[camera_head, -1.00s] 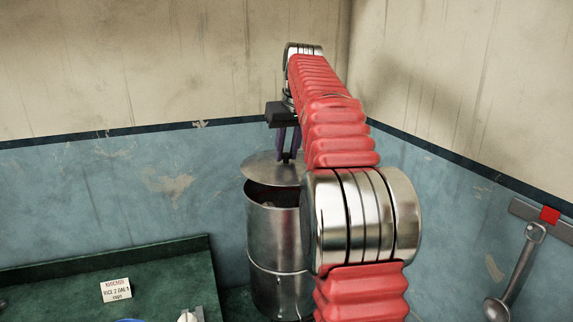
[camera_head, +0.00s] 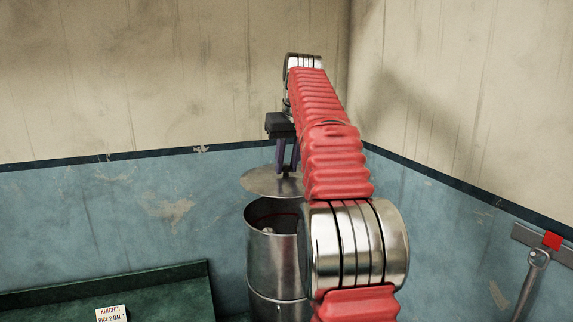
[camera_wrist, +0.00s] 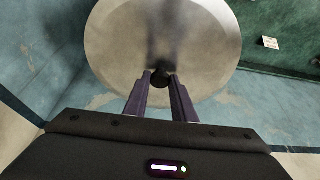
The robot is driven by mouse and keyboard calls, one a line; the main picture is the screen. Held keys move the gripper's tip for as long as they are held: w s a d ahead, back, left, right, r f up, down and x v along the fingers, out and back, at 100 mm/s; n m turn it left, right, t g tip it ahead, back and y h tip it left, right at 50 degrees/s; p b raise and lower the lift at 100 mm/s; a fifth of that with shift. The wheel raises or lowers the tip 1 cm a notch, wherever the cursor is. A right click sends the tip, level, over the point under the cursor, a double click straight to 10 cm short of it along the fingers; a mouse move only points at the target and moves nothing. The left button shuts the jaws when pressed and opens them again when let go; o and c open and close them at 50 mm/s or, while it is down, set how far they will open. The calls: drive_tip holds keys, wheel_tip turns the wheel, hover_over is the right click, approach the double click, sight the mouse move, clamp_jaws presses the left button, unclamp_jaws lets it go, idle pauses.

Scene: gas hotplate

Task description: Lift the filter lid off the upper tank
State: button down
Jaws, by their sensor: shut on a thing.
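The filter lid (camera_head: 268,183) is a round metal disc, held level and apart above the upper tank (camera_head: 268,255). The tank is a tall steel cylinder with its mouth open to view and something rounded inside it. My gripper (camera_head: 284,171) is shut on the lid's knob, with the lid hanging below the fingers. In the wrist view the lid (camera_wrist: 165,30) fills the upper middle, and my gripper (camera_wrist: 160,80) has its two fingers on the dark knob. My red arm hides the right part of the tank and of the lid.
A green counter (camera_head: 170,290) with a small written card (camera_head: 111,313) stands at the lower left. A ladle (camera_head: 535,275) hangs from a rail on the right wall. Blue and cream walls meet behind the tank.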

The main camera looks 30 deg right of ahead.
sight(287, 168)
drive_tip(key=shift+r, duration=0.1)
drive_tip(key=shift+r, duration=1.45)
drive_tip(key=shift+s, duration=0.1)
